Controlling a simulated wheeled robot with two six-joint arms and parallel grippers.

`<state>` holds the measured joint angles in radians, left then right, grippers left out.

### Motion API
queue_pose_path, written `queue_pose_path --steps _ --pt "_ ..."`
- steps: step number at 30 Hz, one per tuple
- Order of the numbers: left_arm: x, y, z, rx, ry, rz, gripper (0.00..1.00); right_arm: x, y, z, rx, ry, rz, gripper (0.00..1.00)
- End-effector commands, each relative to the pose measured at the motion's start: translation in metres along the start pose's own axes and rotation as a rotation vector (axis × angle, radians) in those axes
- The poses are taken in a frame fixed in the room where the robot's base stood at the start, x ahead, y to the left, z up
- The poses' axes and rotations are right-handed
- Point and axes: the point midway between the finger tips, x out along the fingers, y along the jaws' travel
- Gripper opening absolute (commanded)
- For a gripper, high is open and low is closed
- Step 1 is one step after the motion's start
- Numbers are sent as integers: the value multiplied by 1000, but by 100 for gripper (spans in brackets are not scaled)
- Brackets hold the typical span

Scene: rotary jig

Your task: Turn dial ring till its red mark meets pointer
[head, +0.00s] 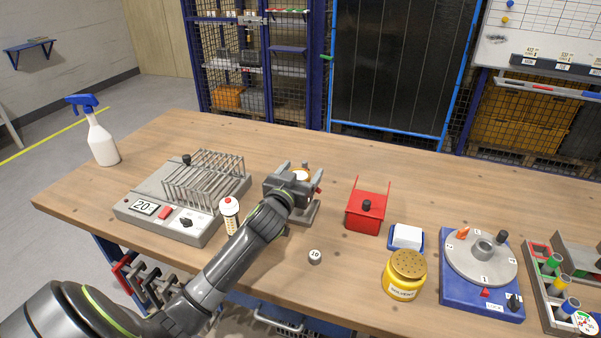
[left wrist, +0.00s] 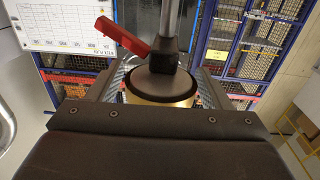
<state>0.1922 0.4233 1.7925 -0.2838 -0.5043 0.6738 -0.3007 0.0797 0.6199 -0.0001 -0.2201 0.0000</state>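A small dial on a grey stand (head: 303,212) stands near the middle of the bench. Its gold ring (left wrist: 163,100) with a dark round face shows in the left wrist view, with a grey post above. A red bar (left wrist: 122,36) sticks out at the upper left of the dial there. My left gripper (head: 296,172) is at the dial, with one finger on each side of the ring; I cannot tell whether the fingers touch it. The red mark and the pointer cannot be made out on it. My right gripper is not in view.
A grey rack unit (head: 135,208) stands left, a red box (head: 366,208) right. A white-lidded bottle (head: 229,208), a small weight (head: 315,257) and a yellow pot (head: 405,275) are near. A blue-based turntable (head: 455,302) and a parts tray (head: 541,298) stand farther right.

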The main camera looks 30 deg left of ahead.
Motion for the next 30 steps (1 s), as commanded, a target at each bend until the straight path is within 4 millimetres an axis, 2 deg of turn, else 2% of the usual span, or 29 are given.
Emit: queue_pose_path --steps 1,9,17,30 --pt "0 0 0 0 0 0 65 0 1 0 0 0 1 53" --pt "0 0 0 0 0 0 30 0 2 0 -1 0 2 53" --pt "0 1 3 -1 -1 -55 30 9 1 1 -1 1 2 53" --pt "0 -3 3 -2 1 -362 30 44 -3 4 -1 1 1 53"
